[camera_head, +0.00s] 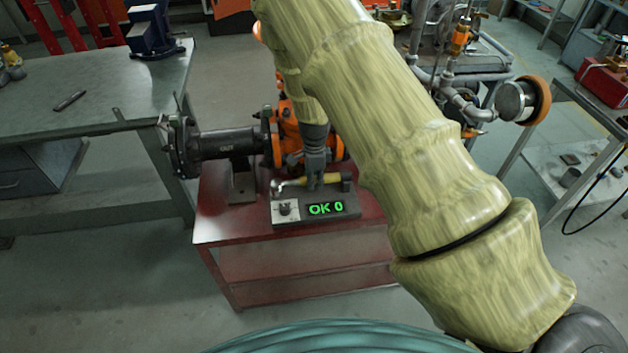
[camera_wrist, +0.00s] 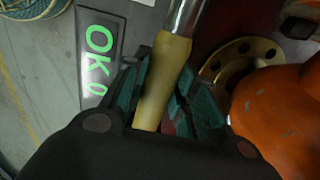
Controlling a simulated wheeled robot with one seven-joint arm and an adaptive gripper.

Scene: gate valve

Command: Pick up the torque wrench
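The torque wrench has a yellow handle (camera_head: 332,181) and a chrome shaft; it lies across a grey unit with a green "OK 0" display (camera_head: 325,208) on the red table. My gripper (camera_head: 314,186) points down over the wrench and hides part of it. In the wrist view the yellow handle (camera_wrist: 163,80) runs between the two teal finger pads of my gripper (camera_wrist: 165,92). The fingers look apart, with a narrow gap showing beside the handle on the right. The lower end of the handle is hidden by the gripper body.
A black pipe (camera_head: 228,143) with an orange valve body (camera_head: 290,135) stands just behind the unit; its orange part is close to my gripper at right in the wrist view (camera_wrist: 285,115). A grey workbench (camera_head: 80,90) is at left. The red table's (camera_head: 225,228) front left is bare.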

